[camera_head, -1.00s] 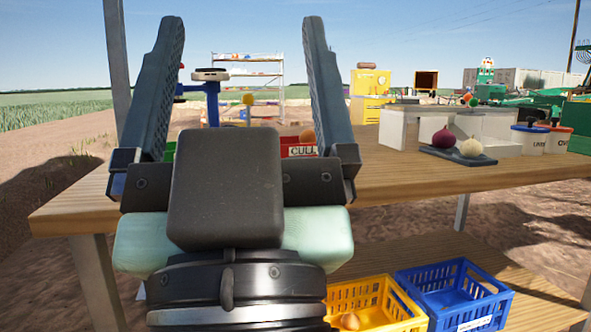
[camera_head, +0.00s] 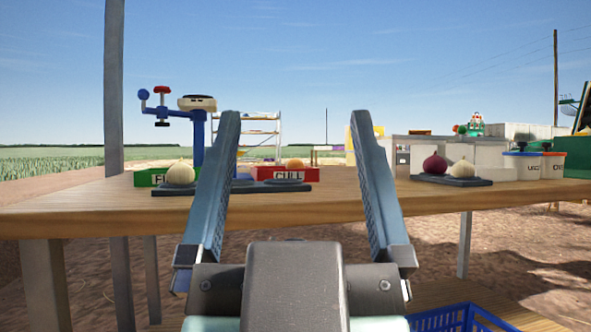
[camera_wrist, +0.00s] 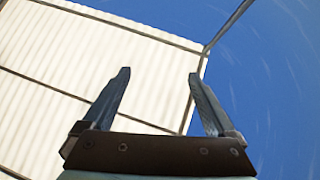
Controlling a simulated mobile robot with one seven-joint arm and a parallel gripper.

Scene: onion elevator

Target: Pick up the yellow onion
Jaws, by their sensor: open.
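A golden-tan onion (camera_head: 295,163), the one that looks yellow, shows its top above the red CULL box (camera_head: 314,174); I cannot tell whether it is in the box or behind it. A pale cream onion (camera_head: 180,173) stands at the left end of a dark tray (camera_head: 222,189) in front. My gripper (camera_head: 295,115) is open and empty, its fingers pointing up in the near foreground on either side of the CULL box in the picture. The wrist view also shows my open gripper (camera_wrist: 159,73), with only a roof and sky beyond it.
A red onion (camera_head: 435,164) and a white onion (camera_head: 461,170) sit on a dark tray at right. A green box (camera_head: 150,177) and a blue press-like stand (camera_head: 197,135) are at left. The wooden table edge (camera_head: 120,218) crosses ahead; a blue crate (camera_head: 455,318) is below.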

